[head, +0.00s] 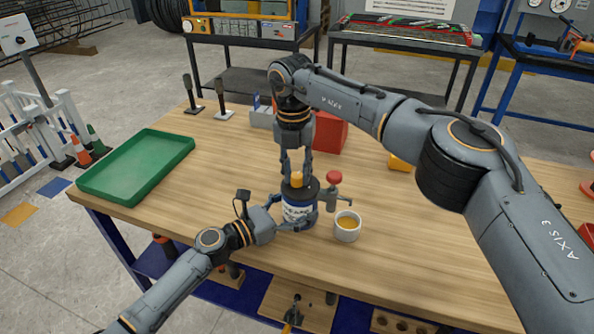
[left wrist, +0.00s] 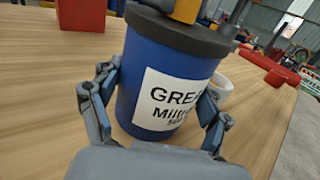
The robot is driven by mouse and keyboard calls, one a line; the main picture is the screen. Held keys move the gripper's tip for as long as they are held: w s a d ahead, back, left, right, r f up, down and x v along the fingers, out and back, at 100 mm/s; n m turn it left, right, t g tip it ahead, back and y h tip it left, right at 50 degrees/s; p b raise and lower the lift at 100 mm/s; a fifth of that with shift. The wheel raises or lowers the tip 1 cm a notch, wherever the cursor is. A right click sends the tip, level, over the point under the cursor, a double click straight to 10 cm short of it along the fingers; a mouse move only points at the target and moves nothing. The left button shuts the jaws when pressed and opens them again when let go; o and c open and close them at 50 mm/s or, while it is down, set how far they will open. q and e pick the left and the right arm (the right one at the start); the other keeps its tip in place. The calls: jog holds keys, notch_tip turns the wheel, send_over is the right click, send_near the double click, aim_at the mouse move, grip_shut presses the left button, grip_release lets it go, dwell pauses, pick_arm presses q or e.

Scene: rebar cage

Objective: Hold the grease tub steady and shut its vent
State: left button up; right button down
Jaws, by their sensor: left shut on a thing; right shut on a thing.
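The grease tub (head: 296,212) is blue with a white label and a dark lid, and stands upright near the table's front edge. It fills the middle of the left wrist view (left wrist: 140,92). My left gripper (head: 296,222) is shut on the tub's sides, one finger on each side in the left wrist view (left wrist: 155,110). An orange-yellow vent cap (head: 296,179) sits on top of the lid. My right gripper (head: 296,172) points straight down over the tub and is shut on the cap. The fingers partly hide the cap.
A white cup (head: 347,227) with amber contents stands close right of the tub. A green tray (head: 137,165) lies at the left, and a red box (head: 330,133) stands behind. Wood between tray and tub is clear.

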aim_at(294, 174)
jog(key=shift+n, duration=0.3)
jog(key=c, duration=1.1)
grip_release()
jog(key=shift+o, duration=0.2)
jog(key=shift+r, duration=0.15)
notch_tip(294, 174, up, 12)
jog(key=shift+a, duration=0.3)
pick_arm(q)
jog(key=o, duration=1.8)
